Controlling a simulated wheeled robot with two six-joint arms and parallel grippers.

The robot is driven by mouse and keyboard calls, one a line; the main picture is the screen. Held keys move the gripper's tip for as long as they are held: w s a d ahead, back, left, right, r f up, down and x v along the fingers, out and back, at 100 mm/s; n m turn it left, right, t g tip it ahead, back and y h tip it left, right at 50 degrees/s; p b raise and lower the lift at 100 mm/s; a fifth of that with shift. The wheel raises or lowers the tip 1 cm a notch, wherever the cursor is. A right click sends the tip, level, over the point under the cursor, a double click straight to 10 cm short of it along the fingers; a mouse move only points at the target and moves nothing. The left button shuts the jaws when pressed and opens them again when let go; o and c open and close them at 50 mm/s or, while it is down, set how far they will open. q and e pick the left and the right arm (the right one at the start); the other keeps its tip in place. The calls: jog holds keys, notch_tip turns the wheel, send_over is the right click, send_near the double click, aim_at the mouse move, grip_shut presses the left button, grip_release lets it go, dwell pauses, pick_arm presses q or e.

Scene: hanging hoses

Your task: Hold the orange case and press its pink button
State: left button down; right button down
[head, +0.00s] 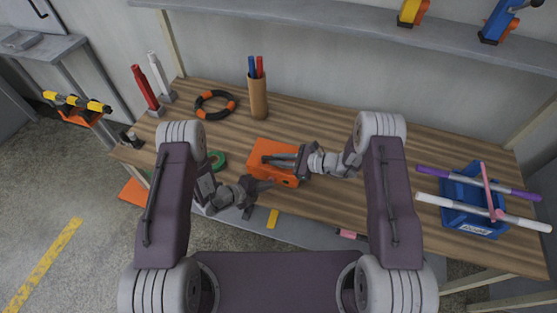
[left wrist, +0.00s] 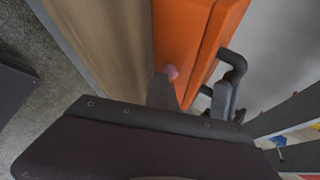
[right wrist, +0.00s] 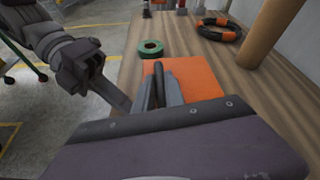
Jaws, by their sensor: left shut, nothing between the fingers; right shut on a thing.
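The orange case (head: 258,149) lies on the wooden table near its front edge, in the middle of the head view. My right gripper (head: 270,159) is shut on the dark handle of the case; the right wrist view shows the handle (right wrist: 158,72) between its fingers above the orange face (right wrist: 200,82). The pink button (left wrist: 172,71) is on the side of the case in the left wrist view. My left gripper (head: 271,184) is shut and empty, its tip (left wrist: 162,78) right at the button and partly covering it. I cannot tell whether they touch.
A green tape roll (head: 217,159) lies left of the case. A black-and-orange ring (head: 215,104) and a pen cup (head: 258,98) stand behind. A blue bin (head: 462,218) with rods across it is at the right. The table between case and bin is mostly clear.

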pick_arm(q)
jog(key=shift+w, duration=0.1)
pick_arm(e)
jog(key=shift+s+f, duration=0.2)
jog(key=shift+f, duration=0.05)
pick_arm(q)
jog(key=shift+s+a, duration=0.25)
jog(key=shift+s, duration=0.45)
jog(key=s, duration=0.2)
jog(key=s+a, duration=0.1)
jog(key=s, duration=0.2)
jog(key=shift+s+a, duration=0.35)
jog(key=shift+s, duration=0.05)
jog(key=shift+w, duration=0.1)
pick_arm(e)
jog(key=c, duration=1.3)
grip_release()
jog(key=shift+w, duration=0.25)
jog(key=shift+r, duration=0.1)
